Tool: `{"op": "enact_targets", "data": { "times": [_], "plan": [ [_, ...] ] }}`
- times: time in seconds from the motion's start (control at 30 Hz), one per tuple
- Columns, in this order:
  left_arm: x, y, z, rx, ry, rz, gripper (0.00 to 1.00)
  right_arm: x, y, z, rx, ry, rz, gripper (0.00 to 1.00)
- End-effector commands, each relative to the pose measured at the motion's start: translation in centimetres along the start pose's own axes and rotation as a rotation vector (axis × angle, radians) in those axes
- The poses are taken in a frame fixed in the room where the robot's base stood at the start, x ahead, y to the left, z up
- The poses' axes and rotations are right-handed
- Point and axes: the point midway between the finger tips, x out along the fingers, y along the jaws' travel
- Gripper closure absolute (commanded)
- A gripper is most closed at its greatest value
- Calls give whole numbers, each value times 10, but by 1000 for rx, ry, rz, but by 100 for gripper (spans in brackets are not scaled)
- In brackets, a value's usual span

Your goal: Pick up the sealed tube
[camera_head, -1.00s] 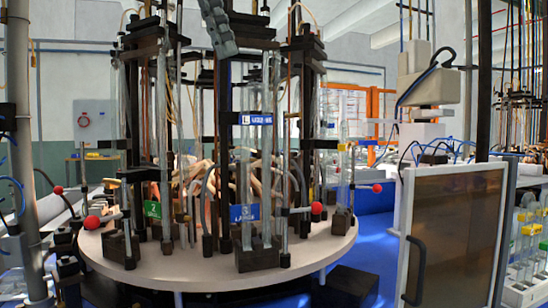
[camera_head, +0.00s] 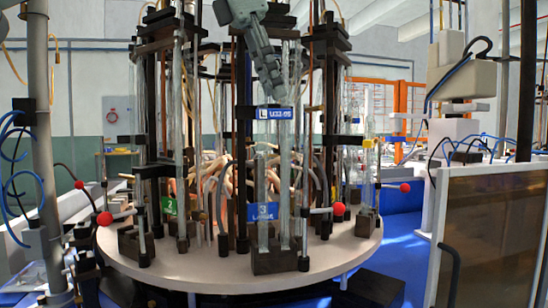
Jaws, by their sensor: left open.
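Clear glass tubes stand upright in the front station of the round table, marked with a blue label "3" (camera_head: 262,212). A tall glass tube (camera_head: 285,180) rises there from a dark block, and a shorter glass piece (camera_head: 262,185) stands beside it. I cannot tell which tube is sealed. My left gripper (camera_head: 272,92) comes down from the top, open, in front of the upper part of this station, just above the blue "L" label (camera_head: 273,114). Its fingers overlap the tube tops in the picture; contact cannot be told. My right gripper is not in view.
The round white table (camera_head: 200,268) carries several dark posts, rods and burner frames close around the tubes. Red knobs (camera_head: 339,209) stick out at its rim. A cabinet with a brown window (camera_head: 490,245) stands at the right, and a grey pole (camera_head: 40,130) at the left.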

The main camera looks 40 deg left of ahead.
Motion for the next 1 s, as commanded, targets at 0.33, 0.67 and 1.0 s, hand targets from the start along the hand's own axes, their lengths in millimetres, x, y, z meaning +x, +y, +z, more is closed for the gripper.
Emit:
{"op": "enact_targets", "data": {
  "times": [0.33, 0.67, 1.0],
  "plan": [
    [0, 0, 0, 0, 0, 1, 83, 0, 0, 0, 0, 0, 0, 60],
    [-1, 0, 0, 0, 0, 1, 100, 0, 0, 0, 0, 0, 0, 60],
    [-2, 1, 1, 0, -1, 3, 100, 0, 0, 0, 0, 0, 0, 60]
  ]
}}
